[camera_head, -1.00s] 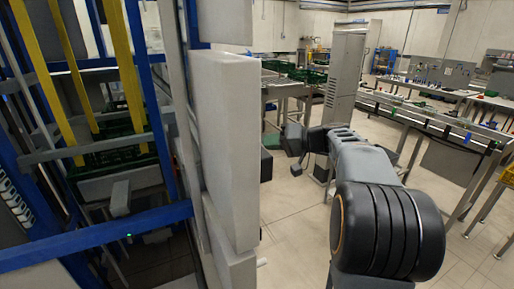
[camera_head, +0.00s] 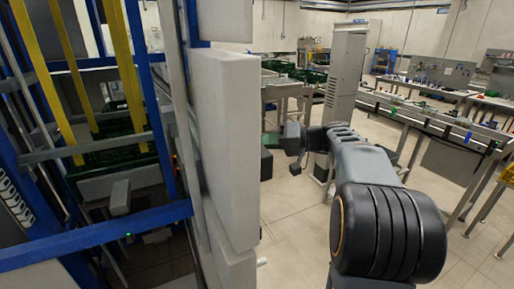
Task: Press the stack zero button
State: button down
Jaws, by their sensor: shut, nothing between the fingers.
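No button that I can make out as the stack zero button shows in the head view. The tall pale panel (camera_head: 222,150) stands upright left of the middle, and I see its side and edge but not its face. My arm reaches from the lower right toward this panel. Its far dark wrist parts end by the panel's right edge. The gripper's fingers do not show; the panel or my own wrist hides them, so I cannot tell whether they touch anything.
Left of the panel is a blue-framed machine (camera_head: 100,240) with yellow uprights (camera_head: 125,65) and a dark green crate (camera_head: 115,150) inside. A grey column (camera_head: 345,85) stands behind my arm. A long conveyor (camera_head: 430,115) runs at right. Tiled floor (camera_head: 290,220) is open between.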

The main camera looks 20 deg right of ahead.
jog(key=shift+a+b, duration=0.55)
jog(key=shift+a, duration=0.15)
dwell(0.7)
jog(key=shift+d, duration=0.85)
jog(key=shift+w+d+p, duration=0.15)
jog(key=shift+d+p, duration=0.1)
jog(key=shift+d, duration=1)
jog(key=shift+w+d+p, duration=0.15)
jog(key=shift+d+p, duration=0.05)
jog(key=shift+d, duration=1.05)
